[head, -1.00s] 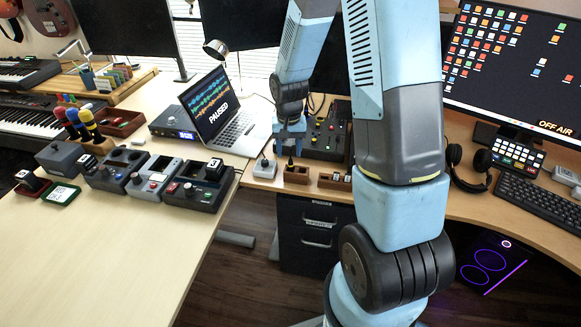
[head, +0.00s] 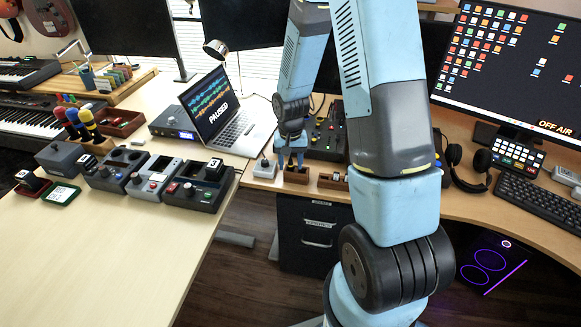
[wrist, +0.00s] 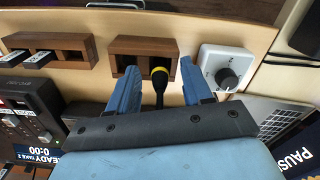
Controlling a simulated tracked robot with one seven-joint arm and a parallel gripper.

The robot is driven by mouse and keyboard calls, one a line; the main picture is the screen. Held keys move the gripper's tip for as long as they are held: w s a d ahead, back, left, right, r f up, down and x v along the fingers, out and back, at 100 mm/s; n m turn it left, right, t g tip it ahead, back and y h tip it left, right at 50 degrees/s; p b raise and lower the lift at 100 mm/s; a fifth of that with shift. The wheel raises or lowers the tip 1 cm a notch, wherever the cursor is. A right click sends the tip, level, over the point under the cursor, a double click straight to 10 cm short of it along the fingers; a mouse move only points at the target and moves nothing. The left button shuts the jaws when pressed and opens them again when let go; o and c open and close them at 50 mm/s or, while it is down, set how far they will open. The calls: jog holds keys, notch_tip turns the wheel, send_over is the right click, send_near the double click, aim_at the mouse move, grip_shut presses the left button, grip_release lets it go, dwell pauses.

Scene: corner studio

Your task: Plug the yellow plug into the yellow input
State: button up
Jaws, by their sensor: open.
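The yellow plug (wrist: 160,74), black with a yellow ring, stands at the right part of a small wooden holder (wrist: 122,46) in the wrist view. My gripper (wrist: 158,68) is open, with one blue finger on each side of the plug and gaps between. In the head view my gripper (head: 291,164) is low over the wooden holder (head: 296,177) and hides most of the plug. A black box (head: 326,140) with small coloured spots stands behind it; I cannot tell which spot is the yellow input.
A white box with a dial (wrist: 224,69) stands close beside my right finger in the wrist view. Another wooden holder (wrist: 75,41) with small modules is on the left. In the head view a laptop (head: 240,132) stands left of my gripper, and the near light tabletop (head: 100,250) is clear.

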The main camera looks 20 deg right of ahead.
jog(key=shift+c, duration=0.2)
grip_shut()
dwell(0.3)
